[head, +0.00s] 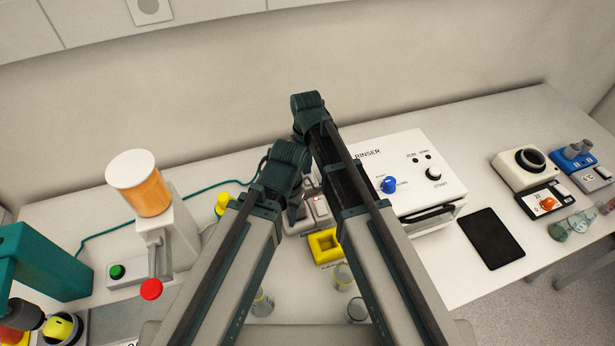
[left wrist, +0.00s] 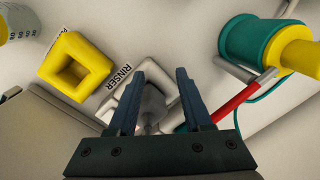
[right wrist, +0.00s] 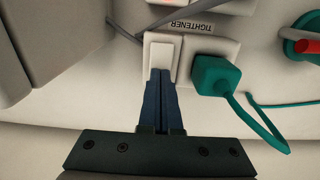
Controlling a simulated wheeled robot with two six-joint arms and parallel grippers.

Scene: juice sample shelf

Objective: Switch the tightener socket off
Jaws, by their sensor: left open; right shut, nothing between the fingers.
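The tightener socket (right wrist: 182,80) is a white plate beside the upside-down TIGHTENER label in the right wrist view. Its white rocker switch (right wrist: 161,50) is on the left half. A teal plug (right wrist: 210,74) with a teal cable sits in the right half. My right gripper (right wrist: 160,73) is shut and empty, its fingertips over the lower part of the switch; I cannot tell whether they press it. My left gripper (left wrist: 160,70) is open around or above a grey plug (left wrist: 153,105) on the white rinser socket (left wrist: 120,98). My arms hide much of this area in the head view.
A yellow square holder (head: 324,246) stands near the sockets. The white rinser box (head: 405,165) is right of my arms. A dispenser with an orange container (head: 148,195) stands left. A teal reel (left wrist: 248,42) is beside my left gripper. A dark tablet (head: 491,238) lies farther right.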

